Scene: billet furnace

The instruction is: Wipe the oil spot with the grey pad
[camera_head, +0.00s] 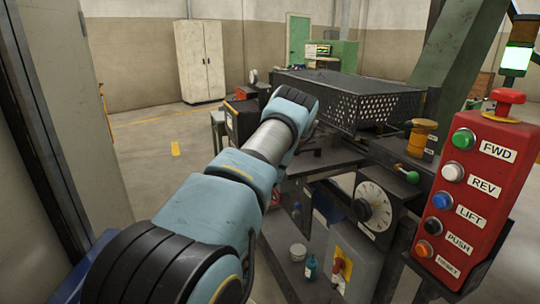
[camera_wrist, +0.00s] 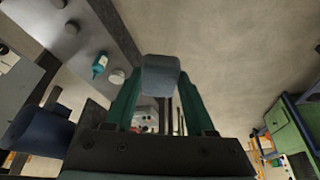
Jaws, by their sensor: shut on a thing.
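My gripper (camera_wrist: 160,88) shows in the wrist view with two green fingers. It is shut on the grey pad (camera_wrist: 160,74), a small block held between the fingertips. Bare floor shows beyond the pad, and I see no surface touching it. In the head view my blue and black arm reaches forward toward the machine, and the gripper and pad are hidden. I cannot make out the oil spot in either view.
A red button box (camera_head: 485,185) stands close on the right. The machine carries a black perforated guard (camera_head: 372,104) and a white dial (camera_head: 375,209). A teal bottle (camera_head: 311,267) and a round tin (camera_head: 298,252) stand on a low shelf. Open floor lies left.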

